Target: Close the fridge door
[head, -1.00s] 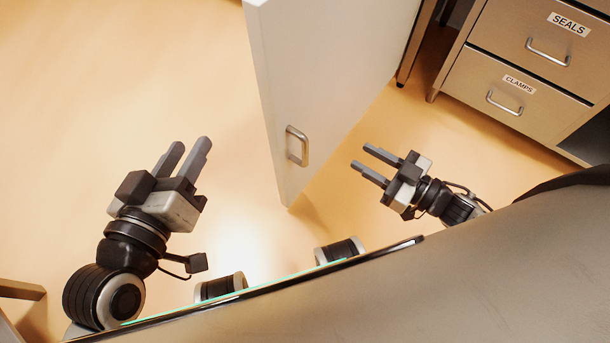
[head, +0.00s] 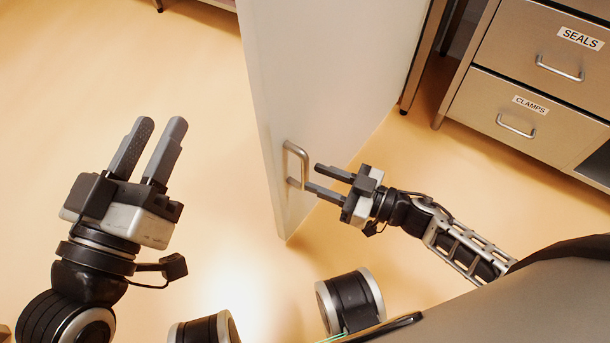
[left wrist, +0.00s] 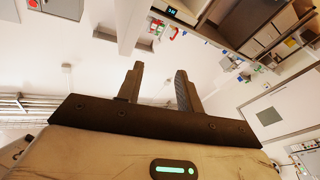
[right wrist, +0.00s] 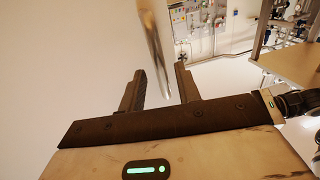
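The white fridge door (head: 330,80) stands open in the head view, with its metal bar handle (head: 297,150) near its lower free edge. My right gripper (head: 311,177) is at the handle, its fingers apart and pointing left at the door. In the right wrist view the handle bar (right wrist: 155,45) runs down between the two open fingers (right wrist: 158,75); whether they touch it I cannot tell. My left gripper (head: 161,124) is open and empty over the floor, left of the door and away from it. The left wrist view (left wrist: 159,69) shows nothing between its fingers.
A metal drawer cabinet (head: 490,95) labelled SEALS and CLAMPS stands at the upper right, behind the door. A metal leg (head: 420,65) stands between door and cabinet. The orange floor (head: 200,70) left of the door is clear.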

